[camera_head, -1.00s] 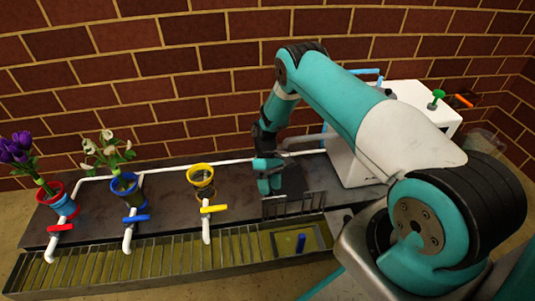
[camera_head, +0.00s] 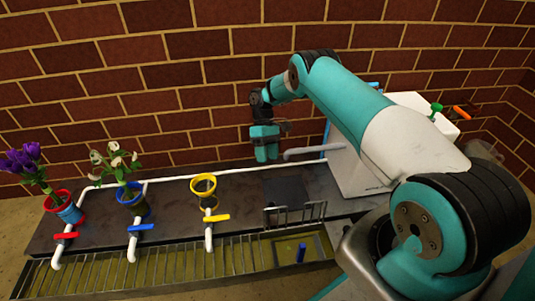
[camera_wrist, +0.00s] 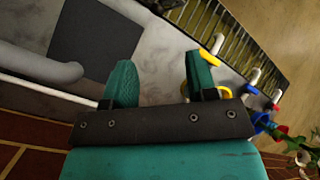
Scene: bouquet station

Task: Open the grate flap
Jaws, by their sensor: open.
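The grate flap (camera_head: 295,212) stands raised, its bars upright along the back edge of an opening (camera_head: 287,248) at the right part of the drain channel. A small blue object (camera_head: 301,253) shows in that opening. My gripper (camera_head: 265,155) is above the dark counter, behind the flap and apart from it. In the wrist view my gripper (camera_wrist: 161,72) has two teal fingers spread apart with nothing between them.
The slatted drain channel (camera_head: 150,264) runs along the counter's front. Red, blue and yellow pots (camera_head: 203,186) stand left, with valved white pipes before them. A dark square (camera_head: 286,190) lies behind the flap. A white box (camera_head: 355,165) with a grey spout stands right.

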